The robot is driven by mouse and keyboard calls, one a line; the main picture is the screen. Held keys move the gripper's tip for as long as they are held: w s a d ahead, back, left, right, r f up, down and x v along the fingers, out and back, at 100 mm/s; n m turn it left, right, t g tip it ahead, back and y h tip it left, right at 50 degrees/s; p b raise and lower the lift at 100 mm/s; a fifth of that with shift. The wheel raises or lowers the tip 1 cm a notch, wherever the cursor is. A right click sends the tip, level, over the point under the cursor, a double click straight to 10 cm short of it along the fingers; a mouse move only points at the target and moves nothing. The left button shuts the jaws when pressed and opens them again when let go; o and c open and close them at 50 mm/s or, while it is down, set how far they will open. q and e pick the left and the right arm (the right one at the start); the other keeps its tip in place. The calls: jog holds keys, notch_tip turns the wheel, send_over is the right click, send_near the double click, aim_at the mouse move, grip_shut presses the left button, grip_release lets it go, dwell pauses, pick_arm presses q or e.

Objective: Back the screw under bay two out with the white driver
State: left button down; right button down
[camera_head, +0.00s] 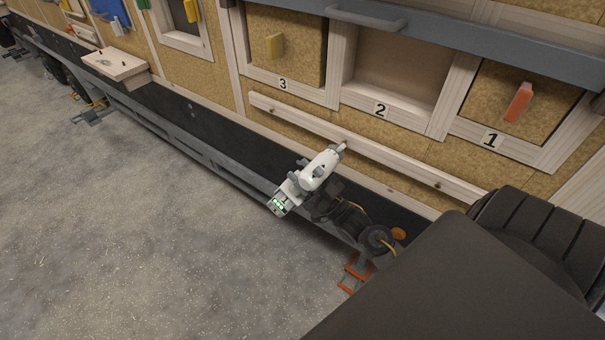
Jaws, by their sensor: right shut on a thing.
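The white driver (318,171) is held tilted, with its tip pointing up and right at the pale wooden batten (390,162) below the bays. The tip meets or nearly meets the batten below bay two (392,72); I cannot tell if it touches. The screw at the tip is hidden or too small to make out. My right gripper (312,190) is shut on the driver's body, and its dark fingers are mostly hidden behind it. Green lights show at the driver's lower end. Bay two is an open, empty recess. My left gripper is not in view.
Another dark screw head (437,184) shows on the batten's right part. A grey rail (440,35) runs above the bays. A small wooden shelf (115,64) juts out at left.

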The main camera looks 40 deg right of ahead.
jog(key=shift+s+a+r, duration=0.1)
jog(key=shift+s+a, duration=0.15)
jog(key=shift+a, duration=0.35)
jog(key=shift+s+a, duration=0.2)
jog(key=shift+a, duration=0.55)
jog(key=shift+s+p, duration=0.35)
jog(key=shift+p, duration=0.1)
jog(key=s+a+p, duration=0.1)
jog(key=s, duration=0.6)
jog(key=shift+a+p, duration=0.35)
